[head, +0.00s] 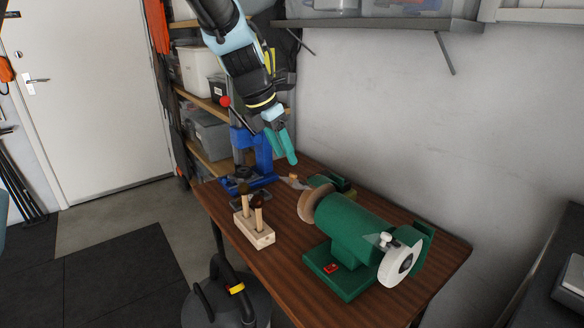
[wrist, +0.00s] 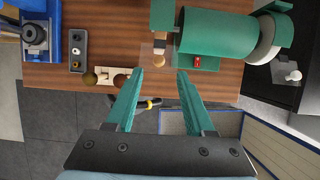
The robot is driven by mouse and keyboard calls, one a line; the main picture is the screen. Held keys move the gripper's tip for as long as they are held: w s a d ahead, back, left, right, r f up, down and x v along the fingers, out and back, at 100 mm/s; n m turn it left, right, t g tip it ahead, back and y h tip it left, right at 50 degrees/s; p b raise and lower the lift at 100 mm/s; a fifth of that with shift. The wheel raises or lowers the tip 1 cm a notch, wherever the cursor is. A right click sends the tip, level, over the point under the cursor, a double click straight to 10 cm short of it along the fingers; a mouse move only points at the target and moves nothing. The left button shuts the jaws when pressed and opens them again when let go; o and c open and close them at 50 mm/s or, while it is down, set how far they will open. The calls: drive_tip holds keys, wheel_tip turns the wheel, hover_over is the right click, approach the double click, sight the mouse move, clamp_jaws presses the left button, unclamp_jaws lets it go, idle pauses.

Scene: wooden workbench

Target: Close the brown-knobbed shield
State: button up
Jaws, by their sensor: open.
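The green bench grinder (head: 352,232) stands on the wooden bench. Its left wheel is brown, and a clear shield with a small tan-brown knob (head: 293,178) shows beside that wheel; the knob also shows in the wrist view (wrist: 159,62). The shield's exact angle is hard to see. My gripper (head: 286,155) is open and empty, above the bench near the brown knob. In the wrist view the knob appears between and just beyond the fingertips (wrist: 160,75), with no visible contact. The right wheel's shield has a pale knob (head: 386,239).
A wooden block (head: 254,231) with two upright brown-handled tools stands at the bench's front left. A blue machine (head: 256,150) stands at the back left. A red switch (head: 331,268) is on the grinder base. A wall shelf (head: 370,24) hangs above.

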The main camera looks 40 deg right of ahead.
sight(293, 174)
drive_tip(key=x, duration=0.5)
drive_tip(key=shift+w+f, duration=0.1)
drive_tip(key=shift+f, duration=0.3)
drive_tip(key=shift+c, duration=0.2)
clamp_jaws()
